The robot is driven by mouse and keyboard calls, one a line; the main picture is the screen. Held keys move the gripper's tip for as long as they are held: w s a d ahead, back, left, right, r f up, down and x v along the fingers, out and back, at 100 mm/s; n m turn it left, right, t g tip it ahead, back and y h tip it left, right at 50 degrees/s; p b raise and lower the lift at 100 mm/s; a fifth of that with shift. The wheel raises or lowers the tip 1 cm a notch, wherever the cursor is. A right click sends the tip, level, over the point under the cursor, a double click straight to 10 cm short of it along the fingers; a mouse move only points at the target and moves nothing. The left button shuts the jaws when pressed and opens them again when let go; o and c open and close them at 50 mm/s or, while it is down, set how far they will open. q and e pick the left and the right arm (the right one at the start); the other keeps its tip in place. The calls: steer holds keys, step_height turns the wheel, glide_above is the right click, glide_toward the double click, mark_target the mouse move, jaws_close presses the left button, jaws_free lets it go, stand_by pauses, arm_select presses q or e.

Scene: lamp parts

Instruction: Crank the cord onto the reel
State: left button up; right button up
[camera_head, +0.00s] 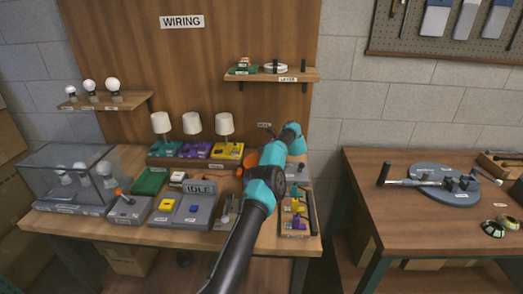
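An orange round part (250,160), which looks like the reel, sits at the back of the wiring bench under a small label (264,125). My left arm crosses in front of it and covers most of it. The arm rises from the bottom of the picture and bends near the bench's back right. My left gripper's fingers are hidden behind the arm, so I cannot tell whether they are open or touching anything. The crank and cord cannot be made out clearly. My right gripper is not in view.
Three lamps (194,125) stand left of the reel. A display reading IDLE (200,187) and a grey station (184,212) are in front. A parts tray (296,204) lies right of the arm. A glass case (68,178) fills the left end. A second table (400,222) stands right.

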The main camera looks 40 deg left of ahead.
arm_select(q)
steer(key=o, duration=0.4)
steer(key=v, duration=1.7)
steer(key=shift+d, duration=0.15)
steer(key=shift+r, duration=0.1)
